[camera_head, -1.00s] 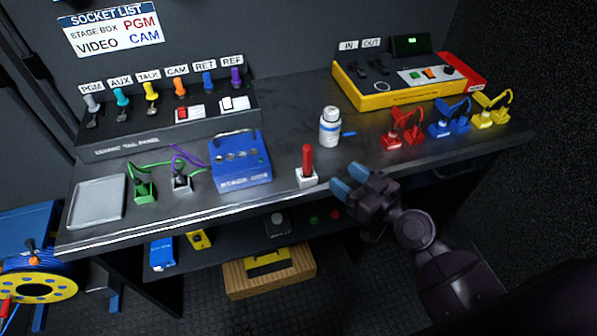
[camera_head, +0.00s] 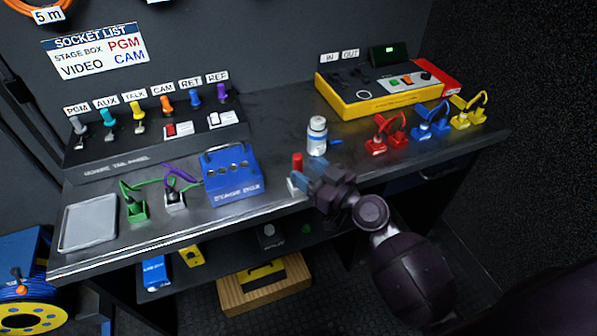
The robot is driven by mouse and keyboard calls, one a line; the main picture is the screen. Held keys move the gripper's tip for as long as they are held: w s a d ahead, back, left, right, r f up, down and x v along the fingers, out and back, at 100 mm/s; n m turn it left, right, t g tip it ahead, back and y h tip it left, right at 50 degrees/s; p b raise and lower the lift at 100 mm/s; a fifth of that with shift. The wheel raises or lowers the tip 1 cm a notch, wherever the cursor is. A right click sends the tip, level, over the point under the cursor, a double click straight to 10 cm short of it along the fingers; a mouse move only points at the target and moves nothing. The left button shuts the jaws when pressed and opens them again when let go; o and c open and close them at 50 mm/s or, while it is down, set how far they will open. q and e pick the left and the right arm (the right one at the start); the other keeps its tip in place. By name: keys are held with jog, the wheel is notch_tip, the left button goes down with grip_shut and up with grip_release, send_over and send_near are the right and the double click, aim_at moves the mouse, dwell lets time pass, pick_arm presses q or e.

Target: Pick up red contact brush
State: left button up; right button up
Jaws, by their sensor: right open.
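The red contact brush (camera_head: 297,161) stands upright in its small white holder (camera_head: 293,189) near the bench's front edge, right of the blue stage box. My right gripper (camera_head: 303,178) is open at the brush, its blue fingertips reaching it from the right. The fingers cover the lower part of the brush and much of the holder. I cannot tell whether they touch it or whether the brush is between them. My left gripper is not in view.
A white bottle (camera_head: 317,136) stands just behind the brush. The blue stage box (camera_head: 232,174) is close on the left. Red connectors (camera_head: 387,133) and a yellow tester (camera_head: 377,98) sit to the right on the dark bench (camera_head: 275,125).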

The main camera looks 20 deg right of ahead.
aim_at(301, 169)
jog(key=shift+p+x, duration=0.3)
jog(key=shift+x, duration=2)
jog(key=shift+s+a, duration=0.15)
jog(key=shift+a, duration=0.05)
jog(key=shift+c, duration=0.3)
grip_shut()
